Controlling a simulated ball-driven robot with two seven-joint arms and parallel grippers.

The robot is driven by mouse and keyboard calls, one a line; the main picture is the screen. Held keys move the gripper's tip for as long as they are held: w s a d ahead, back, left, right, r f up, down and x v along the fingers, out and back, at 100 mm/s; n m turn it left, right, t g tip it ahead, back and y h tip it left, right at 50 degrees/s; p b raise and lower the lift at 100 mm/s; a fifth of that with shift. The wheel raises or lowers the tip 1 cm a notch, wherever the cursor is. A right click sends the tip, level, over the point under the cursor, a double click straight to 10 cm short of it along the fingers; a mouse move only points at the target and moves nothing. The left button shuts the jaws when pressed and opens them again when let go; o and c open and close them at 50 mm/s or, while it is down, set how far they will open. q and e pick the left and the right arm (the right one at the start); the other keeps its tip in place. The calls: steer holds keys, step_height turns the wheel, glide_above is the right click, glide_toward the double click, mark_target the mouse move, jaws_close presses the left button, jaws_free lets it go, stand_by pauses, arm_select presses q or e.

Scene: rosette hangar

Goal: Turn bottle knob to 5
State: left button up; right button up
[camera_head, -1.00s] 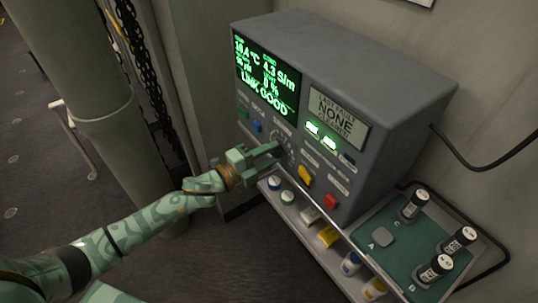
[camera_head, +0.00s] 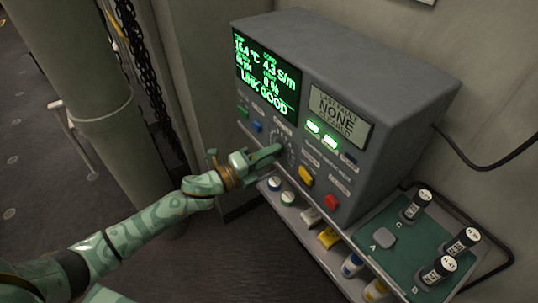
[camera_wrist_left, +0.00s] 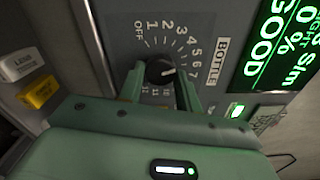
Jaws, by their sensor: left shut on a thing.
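The bottle knob (camera_wrist_left: 161,72) is a dark round dial beside the BOTTLE label on the grey console (camera_head: 345,60). In the left wrist view it sits between the fingers of my left gripper (camera_wrist_left: 159,88), which is shut on it. The numbers from OFF through 7 show around it; those below are partly hidden by the fingers. The white mark on the knob points right, roughly toward the 7; the exact number is hard to tell. In the head view my left gripper (camera_head: 272,154) covers most of the knob. My right gripper is not in view.
A yellow button (camera_head: 306,176) and a red button (camera_head: 331,202) are right of the knob. A ledge below holds several small items. A green panel (camera_head: 395,255) with several black-and-white bottles stands at right. The green display (camera_head: 268,75) reads LINK GOOD.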

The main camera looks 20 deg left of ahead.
arm_select(q)
steer(key=shift+f, duration=0.15)
steer(key=o, duration=1)
steer(key=shift+s, duration=0.1)
steer(key=v, duration=1.6)
steer(key=shift+a, duration=0.15)
steer(key=shift+s, duration=0.1)
